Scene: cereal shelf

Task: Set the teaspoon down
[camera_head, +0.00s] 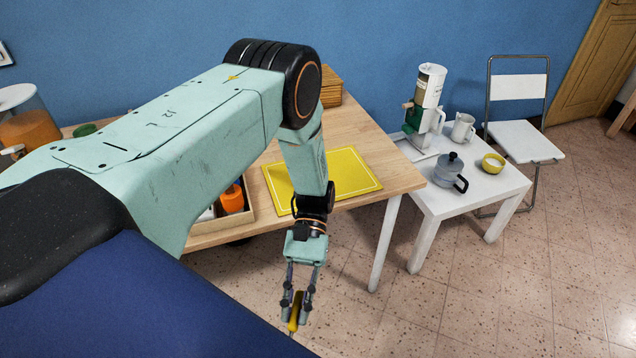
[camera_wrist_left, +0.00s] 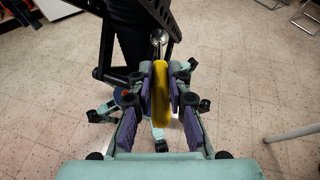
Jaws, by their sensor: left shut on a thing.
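My left gripper (camera_head: 297,306) hangs in front of the wooden table, over the floor, with its fingers pointing down. It is shut on the teaspoon (camera_head: 293,325), whose yellow handle shows between the fingertips. In the left wrist view, the yellow handle of the teaspoon (camera_wrist_left: 161,92) is between the pads of my left gripper (camera_wrist_left: 160,95), and its metal bowl shows beyond them. A yellow mat (camera_head: 350,172) lies on the wooden table behind the gripper; my left arm covers part of it. My right gripper is not in view.
The wooden table (camera_head: 372,140) holds a box (camera_head: 250,213) with an orange item, left of the mat. A white side table (camera_head: 470,190) at right carries a kettle (camera_head: 449,171), a yellow bowl (camera_head: 493,163), a pitcher and a dispenser. A white folding chair (camera_head: 524,140) stands behind.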

